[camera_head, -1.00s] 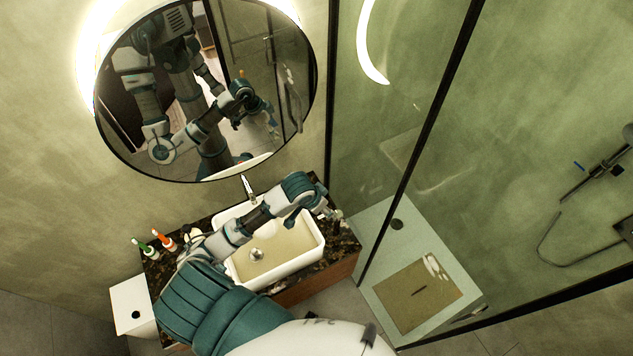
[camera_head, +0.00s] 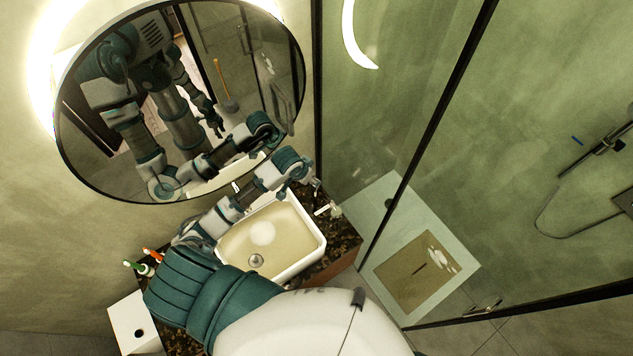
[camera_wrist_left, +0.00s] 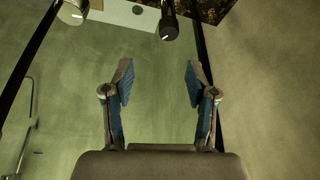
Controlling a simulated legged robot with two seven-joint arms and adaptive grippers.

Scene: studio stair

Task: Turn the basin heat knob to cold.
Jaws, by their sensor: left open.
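My left gripper (camera_head: 315,184) is above the far right corner of the basin counter, with its arm crossing over the white basin (camera_head: 313,258). In the left wrist view the gripper (camera_wrist_left: 158,78) is open, with nothing between its fingers. A pale round knob-like part (camera_wrist_left: 72,12) and a dark one (camera_wrist_left: 169,24), each with a white mark, show at the top edge, beyond and apart from the fingertips. I cannot tell which is the heat knob. Small pale parts (camera_head: 328,210) show on the counter just below the gripper in the head view. My right gripper is not directly in view.
A round lit mirror (camera_head: 85,130) hangs behind the basin and reflects my body. A glass shower wall with a dark frame (camera_head: 425,140) stands to the right. Orange and green toothbrush-like items (camera_head: 140,268) stand at the counter's left end.

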